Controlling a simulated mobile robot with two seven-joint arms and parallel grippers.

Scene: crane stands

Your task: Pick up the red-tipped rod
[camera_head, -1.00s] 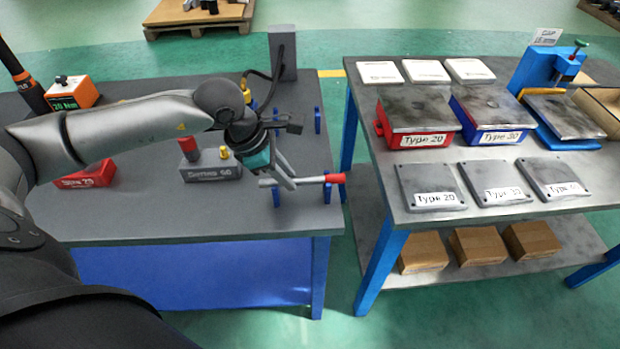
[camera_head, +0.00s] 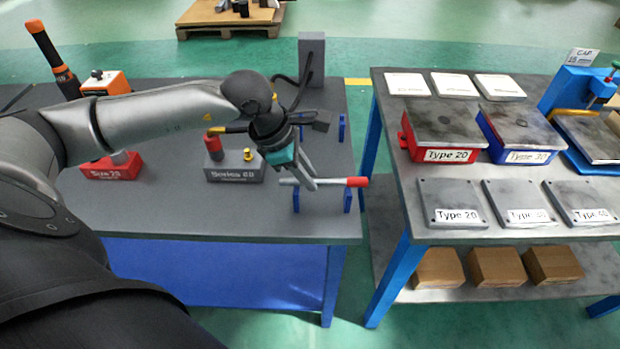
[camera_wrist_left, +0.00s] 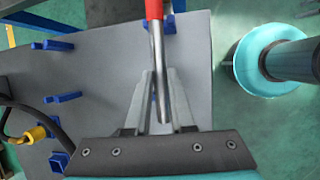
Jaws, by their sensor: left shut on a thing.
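The red-tipped rod (camera_head: 334,182) is a thin grey metal bar with a red end, near the right edge of the dark grey table. My left gripper (camera_head: 312,184) is shut on its grey part, and the red end sticks out to the right. In the left wrist view the rod (camera_wrist_left: 158,60) runs up between the two fingers of the left gripper (camera_wrist_left: 162,108), red end at the top. My right gripper is not in view.
A grey block labelled Series 60 (camera_head: 232,172) and a red Size 20 block (camera_head: 110,170) stand left on the table (camera_head: 200,215). A grey post (camera_head: 311,60) with a cable stands behind. A second table (camera_head: 400,220) with labelled boxes and plates is right, across a gap.

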